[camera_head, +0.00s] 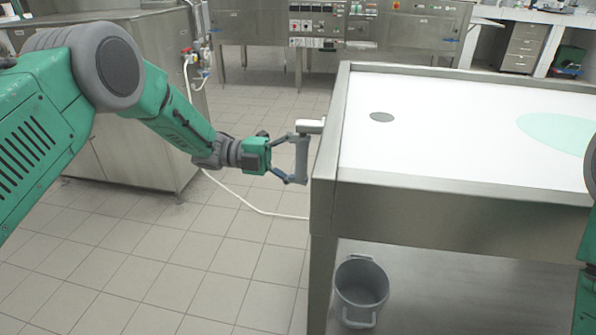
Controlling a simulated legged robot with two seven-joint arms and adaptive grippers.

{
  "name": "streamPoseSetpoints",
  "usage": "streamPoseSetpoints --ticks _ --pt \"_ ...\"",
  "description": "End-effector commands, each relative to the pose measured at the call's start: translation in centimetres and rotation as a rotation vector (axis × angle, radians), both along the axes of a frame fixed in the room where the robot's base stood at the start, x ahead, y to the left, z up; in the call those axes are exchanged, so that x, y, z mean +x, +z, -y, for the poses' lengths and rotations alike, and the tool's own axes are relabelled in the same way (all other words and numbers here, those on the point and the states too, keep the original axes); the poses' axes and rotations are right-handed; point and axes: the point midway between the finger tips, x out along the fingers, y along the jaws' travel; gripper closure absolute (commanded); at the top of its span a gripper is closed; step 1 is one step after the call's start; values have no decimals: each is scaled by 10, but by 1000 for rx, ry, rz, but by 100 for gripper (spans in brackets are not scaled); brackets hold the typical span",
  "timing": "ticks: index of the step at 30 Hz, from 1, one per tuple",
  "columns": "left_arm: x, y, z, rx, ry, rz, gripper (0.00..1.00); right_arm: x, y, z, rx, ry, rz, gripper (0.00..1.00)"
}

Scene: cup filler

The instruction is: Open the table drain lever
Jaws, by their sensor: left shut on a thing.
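The steel table (430,205) has a white top with a dark round drain spot (382,117) near its left side. The drain lever (310,126) is a light grey piece at the table's left edge. My left gripper (299,160) reaches in from the left, beside that edge, and is shut on the lever. Its fingers hide part of the lever, so I cannot tell its full shape or exact angle. Only a part of my right arm shows at the right edge; its gripper is out of view.
A pale green oval (563,133) lies on the white top. A steel cabinet (130,110) stands behind my left arm. A white hose (236,197) crosses the tiled floor, otherwise clear at left.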

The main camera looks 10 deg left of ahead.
Motion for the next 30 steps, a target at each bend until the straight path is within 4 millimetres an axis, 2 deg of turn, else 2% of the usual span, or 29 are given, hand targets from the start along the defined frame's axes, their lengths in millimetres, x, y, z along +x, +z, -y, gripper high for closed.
streamPoseSetpoints --ticks 1,9,25,26,27,30 --pt "0 -5 1 5 -5 22 82 0 -4 0 0 0 0 60" --pt "6 -6 0 12 -6 110 82 0 -10 0 0 0 0 60" --pt "6 -7 0 14 -8 127 82 0 -11 0 0 0 0 60" --pt "6 -7 0 14 -7 127 20 0 -11 0 0 0 0 60" --pt "7 -7 0 14 -7 126 10 0 -11 0 0 0 0 60" --pt "7 -6 0 13 -6 128 10 0 -11 0 0 0 0 60"
